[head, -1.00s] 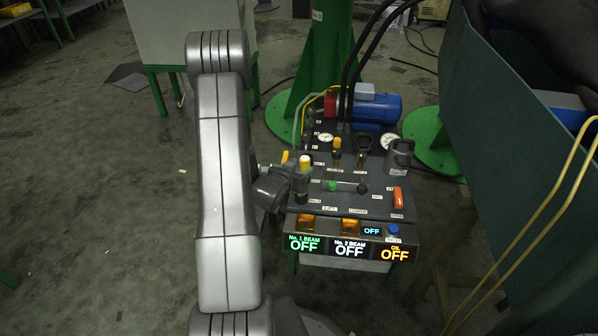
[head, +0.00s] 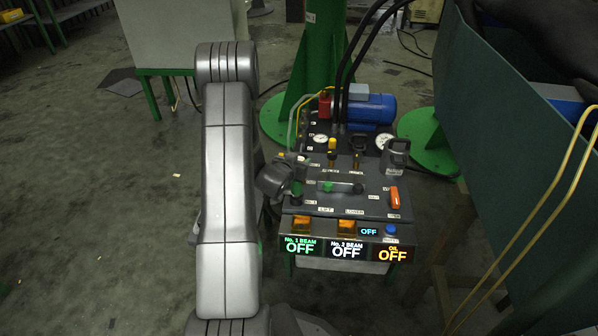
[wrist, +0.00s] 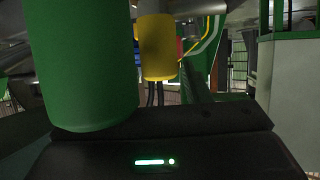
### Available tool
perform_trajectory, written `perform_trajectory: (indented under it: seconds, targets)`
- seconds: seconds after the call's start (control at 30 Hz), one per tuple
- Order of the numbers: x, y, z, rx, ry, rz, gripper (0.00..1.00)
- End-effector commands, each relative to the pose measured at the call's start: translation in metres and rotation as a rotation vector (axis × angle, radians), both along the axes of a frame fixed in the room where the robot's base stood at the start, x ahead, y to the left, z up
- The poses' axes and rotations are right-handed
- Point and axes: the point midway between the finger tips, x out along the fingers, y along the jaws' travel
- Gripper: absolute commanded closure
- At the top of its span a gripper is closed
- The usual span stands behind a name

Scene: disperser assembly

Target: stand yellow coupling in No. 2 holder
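In the wrist view a yellow cylinder, which looks like the yellow coupling (wrist: 157,46), is in the upper middle, beyond a much nearer green cylinder (wrist: 82,65) at the left. My gripper's dark body (wrist: 150,152) with a green light fills the bottom; its fingers do not show clearly. In the head view my gripper (head: 288,180) is low over the left side of the control panel, beside a dark green upright piece (head: 298,188). A small yellow piece (head: 332,144) stands farther back on the panel. I cannot tell which spot is the No. 2 holder.
The panel (head: 330,210) also carries an orange handle (head: 394,197), gauges (head: 384,141) and a grey bracket (head: 396,155). A blue motor (head: 370,110) and black hoses are behind it. A green wall (head: 510,150) bounds the right side. Open floor lies to the left.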

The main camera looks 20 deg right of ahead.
Motion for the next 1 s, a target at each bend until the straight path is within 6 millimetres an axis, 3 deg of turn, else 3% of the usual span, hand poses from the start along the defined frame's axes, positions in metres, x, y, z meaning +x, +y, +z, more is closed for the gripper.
perform_trajectory:
  seconds: [0.03, 0.2, 0.6, 1.0]
  targets:
    - [0.000, 0.000, 0.000, 0.000, 0.000, 0.000, 0.67]
    - [0.000, 0.000, 0.000, 0.000, 0.000, 0.000, 1.00]
    - [0.001, 0.000, 0.007, -0.002, -0.003, 0.000, 1.00]
    - [0.001, 0.000, 0.080, -0.002, -0.006, 0.000, 1.00]
